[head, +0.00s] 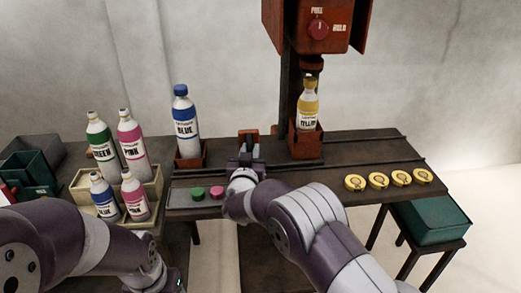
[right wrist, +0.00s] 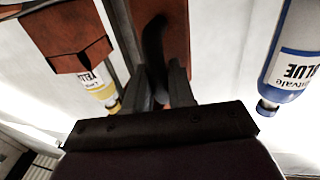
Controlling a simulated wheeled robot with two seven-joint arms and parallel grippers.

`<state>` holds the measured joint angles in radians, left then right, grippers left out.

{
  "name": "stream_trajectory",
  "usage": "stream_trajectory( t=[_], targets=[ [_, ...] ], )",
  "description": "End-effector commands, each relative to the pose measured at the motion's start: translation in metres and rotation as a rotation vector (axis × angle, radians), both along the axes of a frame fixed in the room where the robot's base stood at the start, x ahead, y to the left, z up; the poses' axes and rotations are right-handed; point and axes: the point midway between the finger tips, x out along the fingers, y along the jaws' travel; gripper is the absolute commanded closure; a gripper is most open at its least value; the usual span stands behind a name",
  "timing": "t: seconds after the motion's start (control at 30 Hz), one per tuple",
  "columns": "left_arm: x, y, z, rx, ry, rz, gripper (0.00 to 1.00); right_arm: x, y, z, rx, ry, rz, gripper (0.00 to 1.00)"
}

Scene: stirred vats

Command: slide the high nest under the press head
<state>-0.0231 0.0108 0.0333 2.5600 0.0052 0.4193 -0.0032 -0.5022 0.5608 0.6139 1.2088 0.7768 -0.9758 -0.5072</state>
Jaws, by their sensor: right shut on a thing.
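A red nest (head: 306,143) stands below the press head (head: 312,62) with a yellow bottle (head: 308,108) upright in it. A lower red nest (head: 190,161) at the left holds a blue bottle (head: 183,121). Between them is a red block (head: 249,134), partly hidden behind my right gripper (head: 246,152); I cannot tell whether it is the high nest. In the right wrist view its red face (right wrist: 172,35) shows with a dark handle (right wrist: 154,45). The right fingers (right wrist: 160,88) are shut on that handle. My left arm is at the lower left, its gripper out of frame.
The dark bench (head: 350,145) has rails along it. A crate (head: 153,187) of several bottles stands at the left. Several yellow caps (head: 378,180) lie at the right, above a green bin (head: 432,222).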

Motion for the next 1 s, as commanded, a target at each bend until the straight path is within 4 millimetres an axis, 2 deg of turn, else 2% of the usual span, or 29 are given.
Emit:
stream_trajectory(
  t=[0.53, 0.57, 0.6, 0.9, 1.0],
  targets=[
    [0.000, 0.000, 0.001, 0.000, 0.000, 0.000, 0.39, -0.001, 0.008, 0.001, 0.000, -0.001, 0.003, 1.00],
    [0.000, 0.000, 0.001, 0.000, 0.000, 0.000, 0.39, -0.001, 0.008, 0.001, 0.000, -0.001, 0.004, 0.73],
    [0.000, 0.000, 0.001, 0.000, 0.000, 0.000, 0.39, -0.001, 0.008, 0.001, 0.000, -0.002, 0.004, 0.60],
    [0.000, 0.000, 0.001, 0.000, 0.000, 0.000, 0.39, -0.001, 0.007, 0.001, 0.000, -0.001, 0.001, 0.58],
    [0.000, 0.000, 0.002, 0.000, 0.000, 0.000, 0.39, -0.012, 0.009, 0.001, -0.001, 0.001, 0.002, 0.58]
  ],
)
